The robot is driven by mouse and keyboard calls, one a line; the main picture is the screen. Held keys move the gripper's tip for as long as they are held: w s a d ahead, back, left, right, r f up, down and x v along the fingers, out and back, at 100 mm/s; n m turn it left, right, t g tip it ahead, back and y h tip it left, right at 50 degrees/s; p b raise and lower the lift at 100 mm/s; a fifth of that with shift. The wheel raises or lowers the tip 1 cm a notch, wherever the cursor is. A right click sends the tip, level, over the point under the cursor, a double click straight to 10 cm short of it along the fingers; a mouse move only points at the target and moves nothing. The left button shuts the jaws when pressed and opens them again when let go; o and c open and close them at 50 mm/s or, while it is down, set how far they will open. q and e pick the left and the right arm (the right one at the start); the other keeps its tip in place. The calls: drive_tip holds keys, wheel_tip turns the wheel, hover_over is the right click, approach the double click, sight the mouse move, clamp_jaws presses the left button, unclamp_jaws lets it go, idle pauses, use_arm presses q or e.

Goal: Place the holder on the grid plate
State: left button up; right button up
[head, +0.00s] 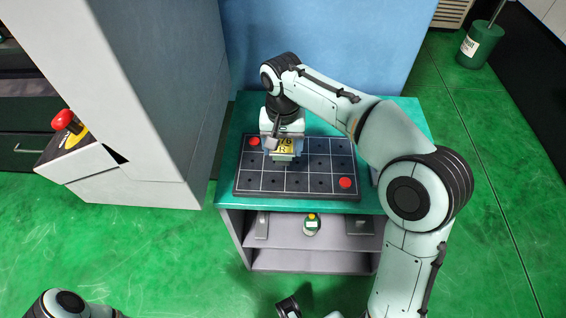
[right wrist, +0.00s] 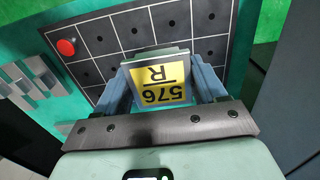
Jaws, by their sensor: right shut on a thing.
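The holder (head: 286,146) is a small block with a yellow label reading 576 R. It also shows in the right wrist view (right wrist: 158,92), label upside down. My right gripper (head: 284,152) is shut on it, with one blue-grey finger on each side in the right wrist view (right wrist: 163,84). The dark grid plate (head: 322,182) lies on a teal-topped bench and has white lines and small holes. The holder is over the plate's back, left of its middle. I cannot tell whether it touches the plate. My left gripper is not in view.
Two red discs mark the plate, one at back left (head: 254,142) and one at front right (head: 345,183). The bench (head: 227,172) has an open shelf below with several items. A grey cabinet (head: 135,100) stands at left, and a blue panel (head: 320,45) rises behind.

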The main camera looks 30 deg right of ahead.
sight(283, 161)
drive_tip(key=shift+f+b, duration=0.45)
drive_tip(key=shift+f, duration=2.65)
drive_tip(key=shift+f, duration=0.15)
drive_tip(key=o, duration=1.3)
wheel_tip(283, 161, up, 12)
drive_tip(key=shift+r+p, duration=0.2)
drive_tip(key=shift+p, duration=1.05)
